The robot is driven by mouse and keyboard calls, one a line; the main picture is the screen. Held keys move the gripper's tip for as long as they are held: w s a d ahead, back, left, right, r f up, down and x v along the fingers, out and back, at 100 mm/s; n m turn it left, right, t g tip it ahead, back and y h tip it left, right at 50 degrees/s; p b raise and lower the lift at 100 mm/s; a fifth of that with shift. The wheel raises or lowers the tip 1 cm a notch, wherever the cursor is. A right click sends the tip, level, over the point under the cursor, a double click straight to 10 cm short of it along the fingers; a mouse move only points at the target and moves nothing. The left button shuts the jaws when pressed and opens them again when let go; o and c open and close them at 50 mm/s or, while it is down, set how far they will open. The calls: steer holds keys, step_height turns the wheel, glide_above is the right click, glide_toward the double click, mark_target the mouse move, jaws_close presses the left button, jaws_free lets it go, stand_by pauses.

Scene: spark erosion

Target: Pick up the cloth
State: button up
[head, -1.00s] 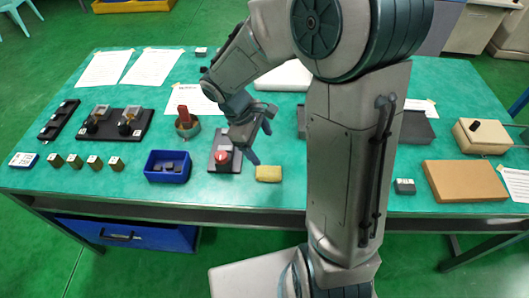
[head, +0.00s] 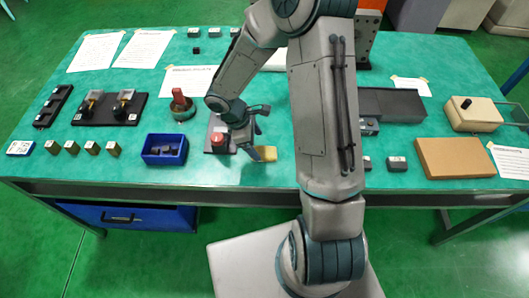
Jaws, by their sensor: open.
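The cloth (head: 269,154) looks like a small folded yellow pad. It lies on the green table near the front edge, in the middle of the head view. My gripper (head: 256,142) is open, pointing down right at the left end of the cloth. One finger covers part of the cloth's left end. I cannot tell whether the finger touches it or is above it. Nothing shows between the fingers.
A dark plate with a red knob (head: 218,136) stands close left of my gripper. A blue bin (head: 164,149) with dark pieces is further left. A cardboard-brown block (head: 455,158) lies at the right. The table strip in front of the cloth is clear.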

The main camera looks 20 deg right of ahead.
mark_target(263, 151)
steer(key=shift+p+x, duration=0.55)
steer(key=shift+x, duration=2.1)
steer(key=c, duration=1.1)
